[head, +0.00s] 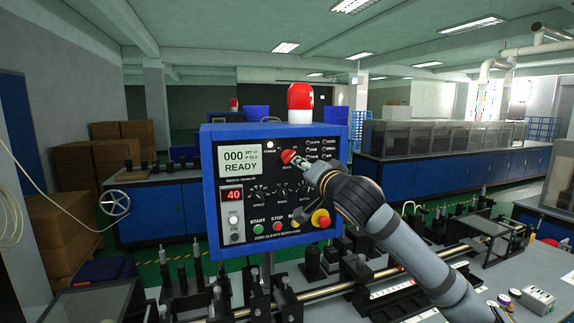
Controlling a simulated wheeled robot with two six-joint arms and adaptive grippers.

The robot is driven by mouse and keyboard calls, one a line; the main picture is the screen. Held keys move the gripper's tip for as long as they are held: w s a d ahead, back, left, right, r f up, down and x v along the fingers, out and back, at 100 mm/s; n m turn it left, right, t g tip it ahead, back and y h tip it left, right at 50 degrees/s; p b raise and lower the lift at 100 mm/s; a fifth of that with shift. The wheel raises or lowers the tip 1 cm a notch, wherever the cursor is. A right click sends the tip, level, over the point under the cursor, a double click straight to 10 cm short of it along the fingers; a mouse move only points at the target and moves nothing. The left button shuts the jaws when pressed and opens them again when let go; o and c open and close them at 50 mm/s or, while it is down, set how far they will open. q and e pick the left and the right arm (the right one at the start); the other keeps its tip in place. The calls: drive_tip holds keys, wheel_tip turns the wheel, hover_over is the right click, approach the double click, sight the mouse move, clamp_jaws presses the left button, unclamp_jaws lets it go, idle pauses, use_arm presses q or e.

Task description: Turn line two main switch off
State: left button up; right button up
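A blue control box (210,185) with a dark front panel stands in the middle of the head view. A red rotary switch (288,156) sits on its upper part, right of the display (239,163) reading READY. My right gripper (297,161) comes in from the right with its fingertips at this red switch. The fingers look close together, but the gripper's own body and the small size hide whether they grip the knob. The switch's pointer direction and label cannot be read. A small white lamp (269,144) is lit left of it. My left gripper is not in view.
A red emergency button (321,219) sits just below my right wrist, with green START (258,228) and red STOP (277,226) buttons to its left. A red beacon (300,101) stands on the box. Rails and black clamps fill the bench below.

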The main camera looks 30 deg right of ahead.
sight(289, 159)
drive_tip(key=p+x, duration=0.7)
drive_tip(key=x, duration=0.2)
drive_tip(key=shift+w+d+r+p, duration=0.1)
drive_tip(key=shift+w+p, duration=0.25)
drive_tip(key=shift+p, duration=0.05)
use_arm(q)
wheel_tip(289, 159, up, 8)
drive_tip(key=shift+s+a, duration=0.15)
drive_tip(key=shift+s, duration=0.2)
use_arm(e)
drive_tip(key=shift+w, duration=0.1)
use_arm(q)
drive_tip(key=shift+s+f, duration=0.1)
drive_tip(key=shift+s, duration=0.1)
use_arm(e)
clamp_jaws()
